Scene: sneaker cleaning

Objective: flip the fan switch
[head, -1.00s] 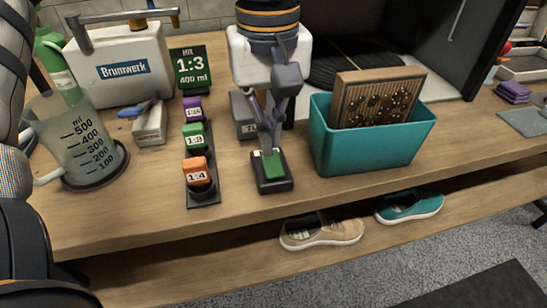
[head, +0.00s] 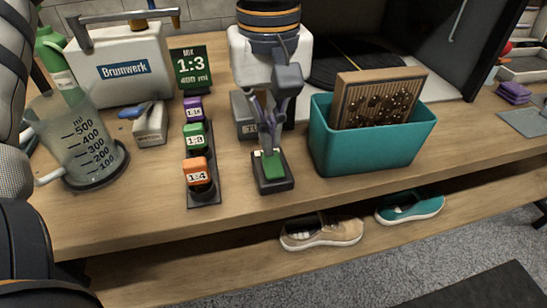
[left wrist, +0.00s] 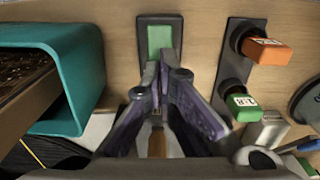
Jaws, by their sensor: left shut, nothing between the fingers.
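The switch, a black base (head: 272,187) with a green rocker (head: 273,166), sits near the front edge of the bench. It also shows in the left wrist view, with its green face (left wrist: 160,38) at the top centre. My left gripper (head: 268,148) points down at the switch, shut and empty, with its tips at the rocker's far end. In the left wrist view the purple-grey fingers (left wrist: 166,72) reach toward the switch. I cannot tell whether the tips touch it. My right gripper is not in view.
A teal bin (head: 370,150) holding a brown bristled board (head: 378,98) stands right of the switch. A strip of coloured dilution blocks (head: 204,190) lies left. A grey box (head: 243,115) stands behind, partly hidden. A measuring jug (head: 80,140) is farther left. Shoes (head: 322,233) sit below.

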